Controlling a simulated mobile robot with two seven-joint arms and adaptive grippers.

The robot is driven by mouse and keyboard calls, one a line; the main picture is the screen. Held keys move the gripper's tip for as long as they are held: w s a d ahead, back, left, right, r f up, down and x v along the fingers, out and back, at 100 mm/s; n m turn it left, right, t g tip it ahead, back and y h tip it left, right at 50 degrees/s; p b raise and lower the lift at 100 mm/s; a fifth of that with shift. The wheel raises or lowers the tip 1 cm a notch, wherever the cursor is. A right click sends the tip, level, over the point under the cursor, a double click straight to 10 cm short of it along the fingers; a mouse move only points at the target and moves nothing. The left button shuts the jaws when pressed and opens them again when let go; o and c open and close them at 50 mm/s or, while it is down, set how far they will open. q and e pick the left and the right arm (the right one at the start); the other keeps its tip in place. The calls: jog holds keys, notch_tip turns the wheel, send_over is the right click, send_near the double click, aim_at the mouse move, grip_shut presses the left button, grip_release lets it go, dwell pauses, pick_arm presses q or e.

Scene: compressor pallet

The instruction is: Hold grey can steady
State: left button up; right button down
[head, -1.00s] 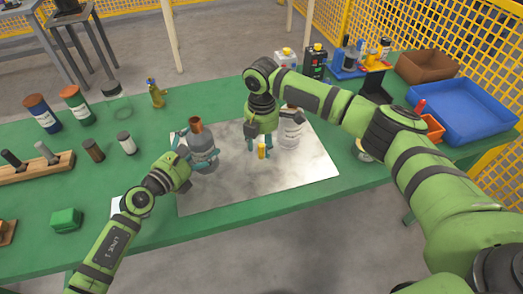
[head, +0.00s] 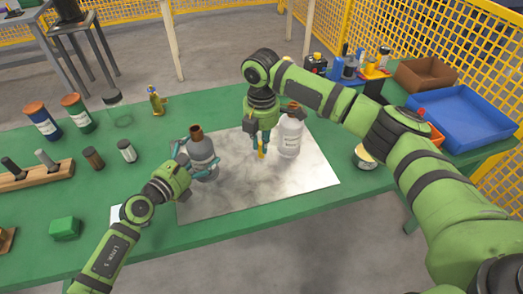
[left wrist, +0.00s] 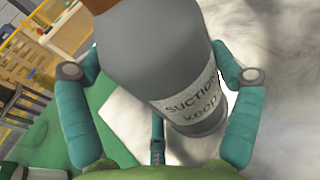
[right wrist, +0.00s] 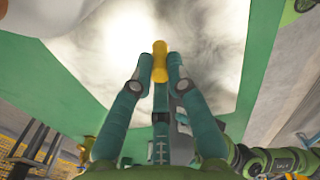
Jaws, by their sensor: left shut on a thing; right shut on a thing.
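The grey can (head: 200,152) stands upright on the metal sheet (head: 240,190), with a copper-coloured neck on top. My left gripper (head: 192,160) is shut around its body from the near left. In the left wrist view the grey can (left wrist: 165,60) fills the space between the fingers, and its label reads "SUCTION keep". My right gripper (head: 262,142) points down over the sheet, right of the grey can. It is shut on a small yellow piece (right wrist: 160,60), which also shows in the head view (head: 261,153).
A pale labelled can (head: 290,137) stands just right of my right gripper. A small open tin (head: 364,157) is further right, near a blue tray (head: 455,118). Several bottles and a wooden rack (head: 35,177) stand at the left. The front of the sheet is clear.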

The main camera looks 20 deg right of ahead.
aim_at(261, 143)
notch_tip(261, 143, up, 5)
jog(key=shift+f, duration=0.1)
pick_arm(q)
jog(key=shift+d, duration=0.1)
pick_arm(e)
jog(key=w+a+r, duration=0.2)
jog(key=a+r, duration=1.3)
jog(key=a, duration=0.1)
jog(key=f, duration=0.9)
jog(key=shift+w+d+f, duration=0.15)
jog(key=shift+d+f, duration=0.05)
jog(key=shift+f, duration=0.2)
jog(key=shift+f, duration=0.1)
jog(key=c, duration=1.2)
grip_release()
